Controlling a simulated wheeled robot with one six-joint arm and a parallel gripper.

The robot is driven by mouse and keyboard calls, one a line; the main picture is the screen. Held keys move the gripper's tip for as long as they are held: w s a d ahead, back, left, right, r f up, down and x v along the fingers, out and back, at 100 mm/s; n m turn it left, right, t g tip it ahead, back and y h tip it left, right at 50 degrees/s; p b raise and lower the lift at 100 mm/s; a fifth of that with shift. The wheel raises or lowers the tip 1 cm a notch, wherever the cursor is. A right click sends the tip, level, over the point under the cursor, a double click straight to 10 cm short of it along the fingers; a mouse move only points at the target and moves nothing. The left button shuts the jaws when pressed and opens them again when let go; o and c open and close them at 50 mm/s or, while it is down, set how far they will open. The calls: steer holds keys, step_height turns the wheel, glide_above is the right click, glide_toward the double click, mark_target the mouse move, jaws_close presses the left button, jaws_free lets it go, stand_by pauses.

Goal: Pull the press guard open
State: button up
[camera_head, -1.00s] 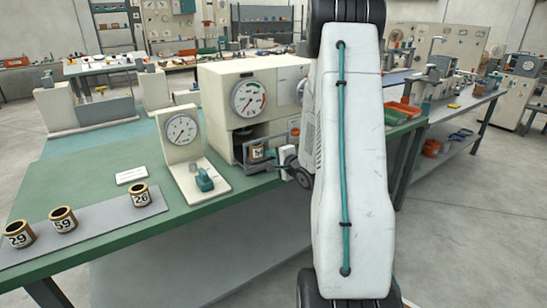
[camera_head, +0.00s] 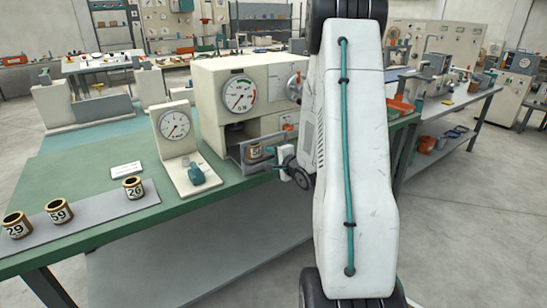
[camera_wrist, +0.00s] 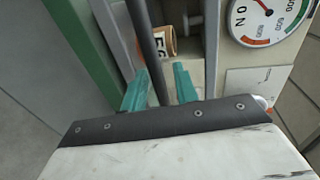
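The press (camera_head: 240,75) is a cream box with a dial on the green bench. Its guard (camera_head: 243,158), a grey frame with a panel, sits low at the press opening. Behind it, a brown cup (camera_head: 256,151) shows; this cup is also in the wrist view (camera_wrist: 162,45). My gripper (camera_head: 287,172) is at the guard's right side, partly hidden by my arm. In the wrist view my two teal fingers (camera_wrist: 160,85) stand apart, with a dark bar (camera_wrist: 149,42), apparently the guard's handle, between them. Slim gaps seem to show beside the bar.
A dial stand (camera_head: 178,140) with a teal clamp stands left of the press. Cups numbered 29, 59 and 26 (camera_head: 133,188) stand on a grey strip (camera_head: 90,215). Orange and green trays (camera_head: 402,107) lie beyond my arm. The floor to the right is clear.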

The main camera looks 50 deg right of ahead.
steer(key=shift+a, duration=0.1)
steer(key=v, duration=0.7)
steer(key=shift+s, duration=0.35)
steer(key=shift+r, duration=0.1)
